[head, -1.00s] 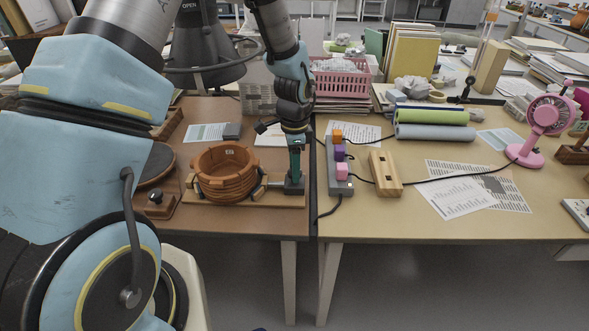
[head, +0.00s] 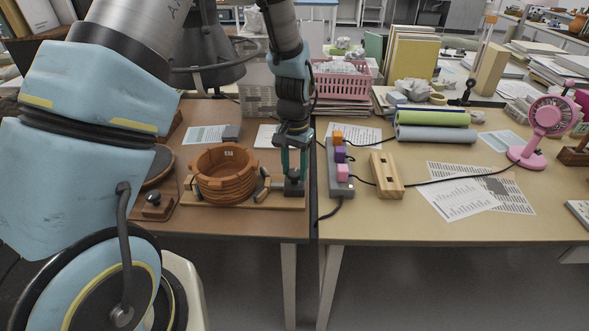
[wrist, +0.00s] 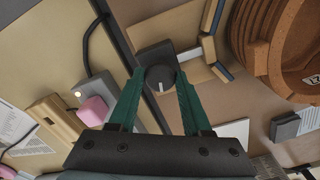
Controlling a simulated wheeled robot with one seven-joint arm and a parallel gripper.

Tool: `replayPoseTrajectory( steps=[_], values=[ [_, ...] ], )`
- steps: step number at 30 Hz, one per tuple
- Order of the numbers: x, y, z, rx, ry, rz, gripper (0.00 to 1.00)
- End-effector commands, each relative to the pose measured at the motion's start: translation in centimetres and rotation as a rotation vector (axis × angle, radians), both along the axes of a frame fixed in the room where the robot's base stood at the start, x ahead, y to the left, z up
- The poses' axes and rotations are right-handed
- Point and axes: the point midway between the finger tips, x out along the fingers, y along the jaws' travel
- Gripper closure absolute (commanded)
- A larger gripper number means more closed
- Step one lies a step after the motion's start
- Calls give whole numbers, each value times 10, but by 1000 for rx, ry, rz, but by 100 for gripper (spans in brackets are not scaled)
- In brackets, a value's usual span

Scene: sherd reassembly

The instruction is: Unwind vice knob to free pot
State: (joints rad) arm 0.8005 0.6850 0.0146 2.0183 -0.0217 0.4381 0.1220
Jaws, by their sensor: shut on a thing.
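The brown pot (head: 224,178), built of stacked rings, sits upright in the vice on its wooden base (head: 240,203). The pot also shows at the upper right of the wrist view (wrist: 252,45). The vice's V-shaped jaw (wrist: 207,46) has dark pads facing the pot; a narrow strip seems to part them, but I cannot tell whether they touch elsewhere. The round dark vice knob (wrist: 160,79), with a pale pointer line, stands on a dark block at the base's right end. My gripper (head: 293,173) points down over that block, its green fingers shut on the knob from both sides.
A power strip (head: 338,170) with coloured plugs and a wooden block (head: 385,175) lie on the right table. A pink fan (head: 541,130) stands further right. A small dark block (head: 232,131) lies behind the pot. Papers cover part of the right table.

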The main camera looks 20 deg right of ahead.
Motion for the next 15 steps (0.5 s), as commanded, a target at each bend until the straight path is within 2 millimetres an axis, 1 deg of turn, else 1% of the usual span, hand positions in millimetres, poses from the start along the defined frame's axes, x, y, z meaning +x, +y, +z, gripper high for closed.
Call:
replayPoseTrajectory(
  steps=[6,15],
  values=[
    [0,0,0,0,0,137,100],
    [0,0,0,1,-1,233,100]
  ],
)
